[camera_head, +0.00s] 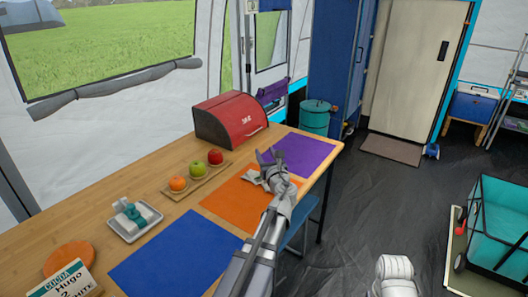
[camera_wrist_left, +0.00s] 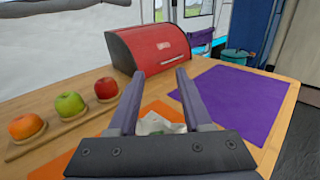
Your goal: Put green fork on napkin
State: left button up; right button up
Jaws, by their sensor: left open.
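My left gripper (camera_head: 268,156) is open over the orange placemat (camera_head: 223,201), near its far end; its jaws also show in the wrist view (camera_wrist_left: 160,76). Nothing shows gripped between the fingers. A small pale, crumpled-looking thing, perhaps the napkin (camera_head: 251,177), lies on the orange placemat beside and partly behind the gripper. It also shows in the wrist view (camera_wrist_left: 158,124), low between the fingers and partly hidden by the gripper body. I cannot make out a green fork in either view.
A board (camera_head: 195,181) holds an orange, a green apple and a red apple. A red bread box (camera_head: 230,120) stands behind. Purple (camera_head: 300,152) and blue (camera_head: 175,252) placemats flank the orange one. A tray (camera_head: 119,232) with teal-and-white items and an orange disc (camera_head: 69,259) are at left.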

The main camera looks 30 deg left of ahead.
pick_arm(q)
jog(key=v, duration=1)
jog(key=shift+r, duration=0.1)
jog(key=s+d+n+g+h+p, duration=0.4)
jog(key=s+d+n+p, duration=0.2)
jog(key=d, duration=0.3)
jog(key=s+d+r+n+g+h+p, duration=0.1)
jog(key=s+d+n+g+h+p, duration=0.2)
jog(key=s+d+n+p, duration=0.4)
jog(key=s+d+n+g+h+p, duration=0.4)
jog(key=s+d+n+g+p, duration=0.2)
jog(key=d+n+p, duration=0.4)
jog(key=d, duration=0.3)
jog(key=shift+s+r+h, duration=0.2)
jog(key=shift+r+h, duration=0.05)
jog(key=shift+h, duration=0.05)
jog(key=shift+c, duration=0.3)
